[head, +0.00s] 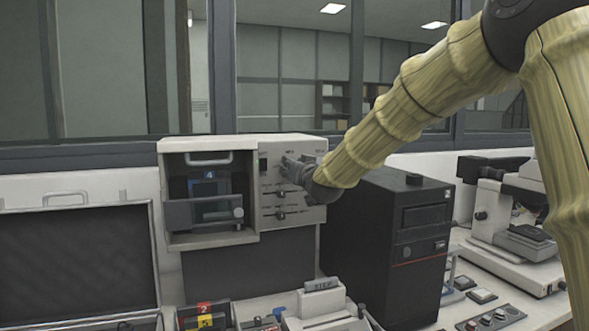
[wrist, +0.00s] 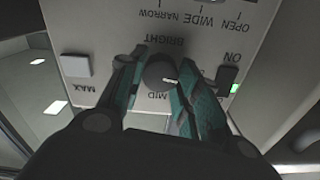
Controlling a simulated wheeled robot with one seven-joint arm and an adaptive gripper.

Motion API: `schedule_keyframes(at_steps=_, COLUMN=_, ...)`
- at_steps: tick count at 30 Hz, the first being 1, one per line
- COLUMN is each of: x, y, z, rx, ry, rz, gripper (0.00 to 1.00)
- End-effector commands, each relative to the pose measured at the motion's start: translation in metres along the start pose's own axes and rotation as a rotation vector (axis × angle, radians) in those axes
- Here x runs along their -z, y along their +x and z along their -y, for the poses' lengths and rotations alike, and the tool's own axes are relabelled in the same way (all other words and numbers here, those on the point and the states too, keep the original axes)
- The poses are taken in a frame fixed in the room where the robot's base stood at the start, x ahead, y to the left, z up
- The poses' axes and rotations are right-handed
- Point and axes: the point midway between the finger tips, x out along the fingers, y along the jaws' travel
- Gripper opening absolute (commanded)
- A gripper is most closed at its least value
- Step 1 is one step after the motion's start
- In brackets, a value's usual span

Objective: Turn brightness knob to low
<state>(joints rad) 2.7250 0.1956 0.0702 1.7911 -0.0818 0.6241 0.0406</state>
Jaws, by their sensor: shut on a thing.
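The brightness knob (wrist: 160,72) is a dark round knob on the pale control panel (wrist: 105,22), which appears upside down in the wrist view. The word BRIGHT is printed beside it, with MID and MAX nearby. A short white mark on the knob points toward the right of the wrist view. My gripper (wrist: 160,88) has its teal-padded fingers on both sides of the knob and is shut on it. In the head view my gripper (head: 296,171) is at the upper part of the panel (head: 268,215) and hides the knob.
A switch marked ON with a green light (wrist: 233,88) is close beside one finger, and a pale square button (wrist: 75,66) is near the other. Lower slider controls (head: 280,216) sit below my gripper. A black computer tower (head: 385,250) stands right of the machine, under my arm.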

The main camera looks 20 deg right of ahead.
Motion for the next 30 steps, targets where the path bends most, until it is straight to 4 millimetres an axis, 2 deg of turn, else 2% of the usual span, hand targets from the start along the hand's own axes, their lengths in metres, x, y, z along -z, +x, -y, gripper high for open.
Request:
schedule_keyframes(at_steps=1, x=-0.005, y=-0.001, z=-0.001, rx=-0.001, ry=-0.001, rz=0.008, gripper=0.09)
schedule_keyframes(at_steps=8, x=-0.005, y=-0.001, z=-0.001, rx=-0.001, ry=0.000, rz=0.008, gripper=0.09)
schedule_keyframes(at_steps=9, x=-0.005, y=-0.001, z=-0.001, rx=-0.001, ry=0.000, rz=0.008, gripper=0.40)
schedule_keyframes(at_steps=12, x=-0.004, y=0.000, z=-0.001, rx=-0.001, ry=0.000, rz=0.006, gripper=0.55)
schedule_keyframes(at_steps=23, x=-0.001, y=-0.002, z=0.000, rx=0.000, ry=0.000, rz=0.002, gripper=0.55)
schedule_keyframes(at_steps=26, x=-0.001, y=-0.010, z=0.000, rx=0.000, ry=0.001, rz=0.002, gripper=0.55)
schedule_keyframes(at_steps=30, x=0.000, y=-0.029, z=0.000, rx=0.001, ry=0.001, rz=0.001, gripper=0.55)
